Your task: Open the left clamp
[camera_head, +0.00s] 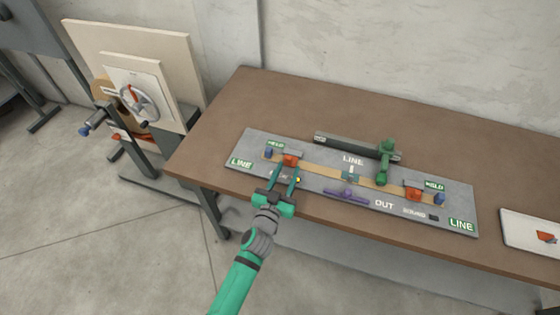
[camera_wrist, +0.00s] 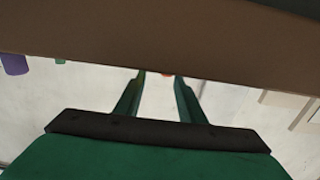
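The left clamp (camera_head: 290,161) is a small orange-red block with a grey bar above it, at the left end of the grey plate. A blue knob (camera_head: 268,153) stands just left of it. My gripper (camera_head: 286,168) reaches in from the front, its green fingers pointing at the clamp. In the wrist view the fingers (camera_wrist: 162,78) are apart, with a small red patch (camera_wrist: 166,74) showing beyond the tips. I cannot tell whether they touch the clamp. A brown band hides most of the scene there.
The grey plate (camera_head: 333,190) lies on a brown table (camera_head: 300,100). A tan strip crosses it to a right clamp (camera_head: 413,194). A green upright part (camera_head: 385,160) and a purple bar (camera_head: 346,196) are nearby. A winder wheel (camera_head: 137,102) stands left. The table's back is clear.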

